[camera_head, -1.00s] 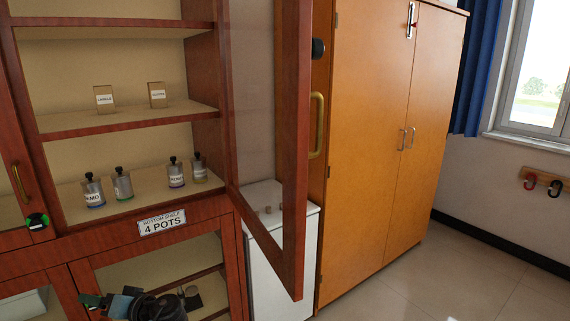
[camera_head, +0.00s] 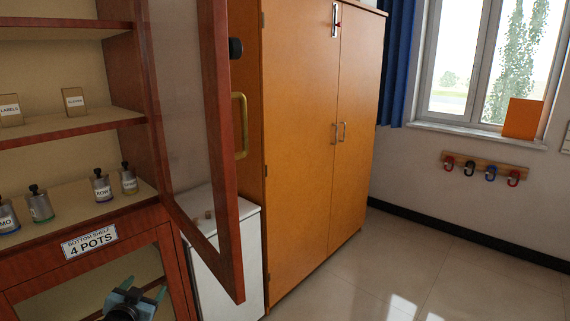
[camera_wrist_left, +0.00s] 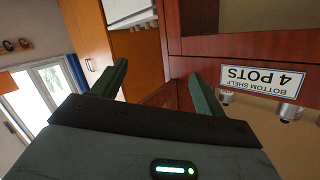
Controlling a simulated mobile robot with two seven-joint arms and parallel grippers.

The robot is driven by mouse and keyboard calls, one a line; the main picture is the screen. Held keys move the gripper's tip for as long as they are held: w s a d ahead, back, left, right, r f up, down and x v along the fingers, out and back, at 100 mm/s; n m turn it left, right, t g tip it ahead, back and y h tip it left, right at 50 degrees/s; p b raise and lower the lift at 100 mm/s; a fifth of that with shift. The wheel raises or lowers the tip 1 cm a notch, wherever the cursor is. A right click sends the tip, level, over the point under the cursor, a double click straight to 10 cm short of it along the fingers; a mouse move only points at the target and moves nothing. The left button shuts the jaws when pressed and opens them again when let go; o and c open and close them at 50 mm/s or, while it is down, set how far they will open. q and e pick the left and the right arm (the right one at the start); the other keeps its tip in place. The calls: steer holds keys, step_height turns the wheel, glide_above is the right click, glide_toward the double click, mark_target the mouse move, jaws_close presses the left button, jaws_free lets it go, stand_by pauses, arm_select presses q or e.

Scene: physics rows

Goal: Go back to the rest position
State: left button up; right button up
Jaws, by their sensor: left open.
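My left gripper (camera_head: 138,292) is at the bottom left of the head view, in front of the lower glass door of the red-brown cabinet. Its green fingers are spread apart with nothing between them. In the left wrist view the two fingers (camera_wrist_left: 160,88) also stand apart and empty, and the picture is upside down. The sign "BOTTOM SHELF 4 POTS" (camera_head: 90,242) is just above the gripper in the head view and right of the fingers in the wrist view. My right gripper is not in view.
The open glass cabinet door (camera_head: 228,262) juts out right of the gripper. Several small pots (camera_head: 102,186) stand on the bottom shelf, and small boxes (camera_head: 74,102) on the shelf above. A white cabinet (camera_head: 232,262) and an orange wardrobe (camera_head: 305,130) stand beyond. Floor at the right is clear.

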arm_select(q)
steer(key=s+d+f+g+h, duration=0.15)
steer(key=s+d+f, duration=0.35)
steer(key=s+f, duration=0.5)
steer(key=s+d+f+g+h, duration=0.1)
steer(key=s+d+f+g, duration=0.1)
steer(key=s+d+f, duration=0.7)
steer(key=s+d+f+g, duration=0.1)
steer(key=s+d, duration=0.1)
steer(key=s, duration=1.1)
steer(key=s+d+n+g+h, duration=0.1)
steer(key=s+d+g, duration=0.1)
steer(key=s, duration=1.1)
steer(key=shift+s+d+f, duration=0.2)
steer(key=shift+s+f, duration=0.1)
steer(key=shift+f, duration=0.1)
